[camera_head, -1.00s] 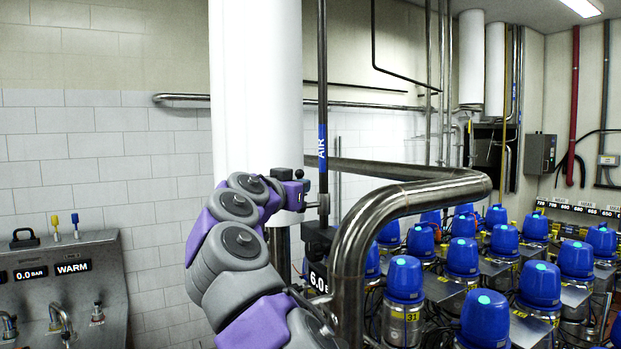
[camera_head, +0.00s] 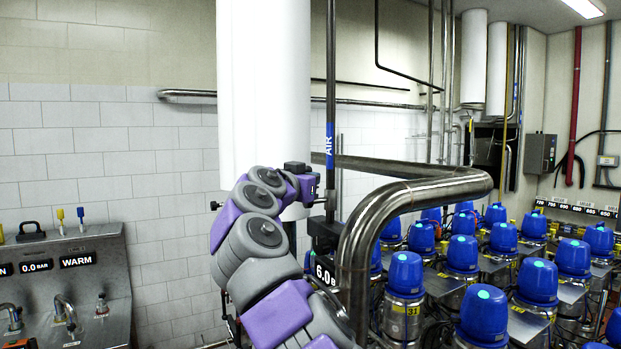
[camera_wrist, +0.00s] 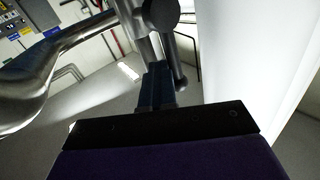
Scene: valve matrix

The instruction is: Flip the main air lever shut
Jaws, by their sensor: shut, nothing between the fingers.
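The dark vertical air pipe (camera_head: 330,80) carries a blue AIR label (camera_head: 329,140) and stands right of the white column. A small grey fitting (camera_head: 331,203) sits on this pipe below the label; I cannot tell for certain whether it is the lever handle. In the wrist view my gripper (camera_wrist: 156,86) is shut and empty. Just beyond its fingers are a metal pipe and a dark round part (camera_wrist: 160,13). I cannot tell whether the fingers touch them.
A thick bent steel pipe (camera_head: 385,205) runs close to the right of my arm. A white column (camera_head: 263,90) stands directly behind my wrist. Several blue-capped valves (camera_head: 537,281) fill the right. A steel sink panel (camera_head: 107,278) stands at the left.

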